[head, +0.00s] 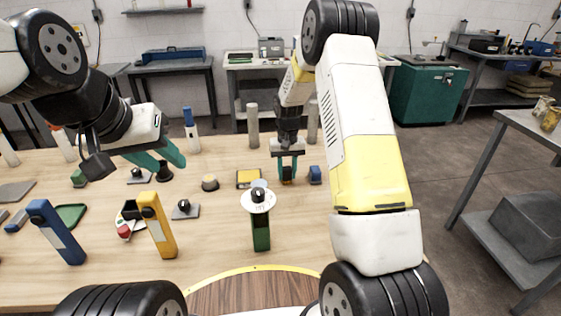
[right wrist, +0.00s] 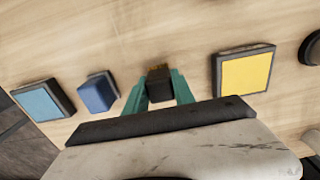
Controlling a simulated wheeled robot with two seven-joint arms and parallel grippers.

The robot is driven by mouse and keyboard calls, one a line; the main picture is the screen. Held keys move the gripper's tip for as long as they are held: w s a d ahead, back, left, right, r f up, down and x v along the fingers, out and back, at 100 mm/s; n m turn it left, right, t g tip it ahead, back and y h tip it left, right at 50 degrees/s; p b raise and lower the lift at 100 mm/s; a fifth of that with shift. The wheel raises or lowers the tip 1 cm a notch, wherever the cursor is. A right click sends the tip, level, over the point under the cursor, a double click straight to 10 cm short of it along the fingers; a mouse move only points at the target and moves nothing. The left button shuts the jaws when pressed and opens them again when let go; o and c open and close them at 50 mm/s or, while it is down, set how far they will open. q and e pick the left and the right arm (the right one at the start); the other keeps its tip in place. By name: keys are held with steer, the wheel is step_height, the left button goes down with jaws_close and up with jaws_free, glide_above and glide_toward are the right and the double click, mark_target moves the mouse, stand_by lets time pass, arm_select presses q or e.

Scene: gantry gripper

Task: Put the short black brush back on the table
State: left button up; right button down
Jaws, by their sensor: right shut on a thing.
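The short black brush (right wrist: 160,86) is a small dark block with a yellow-brown bristle end. My right gripper (right wrist: 158,88) is shut on it, with a teal finger on each side. In the head view the right gripper (head: 287,170) points down over the middle of the wooden table (head: 225,265). The brush (head: 287,181) shows low between its fingers, close to the table top; I cannot tell whether it touches. My left gripper (head: 163,158) is over the left part of the table, with its teal fingers apart and nothing visible between them.
A yellow pad (head: 249,179) lies left of the right gripper and a blue block (head: 315,175) right of it. A green post (head: 261,230) with a white disc stands nearer. Yellow (head: 157,225) and blue (head: 57,232) posts stand front left. Grey cylinders (head: 253,125) stand behind.

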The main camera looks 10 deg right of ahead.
steer(key=c, duration=1.1)
jaws_free()
steer(key=shift+o, duration=0.2)
step_height(320, 180, up, 12)
step_height(320, 180, up, 8)
steer(key=t, duration=0.1)
glide_above(287, 168)
steer(key=s, duration=0.5)
steer(key=s+r+t+y, duration=0.1)
steer(key=s+r, duration=0.3)
steer(key=s, duration=0.9)
steer(key=s+d+r+t+y, duration=0.1)
steer(key=s+r+t, duration=0.3)
steer(key=s, duration=0.8)
steer(key=shift+s+d+r+n, duration=0.15)
steer(key=shift+s+r+n, duration=0.15)
steer(key=shift+s, duration=0.1)
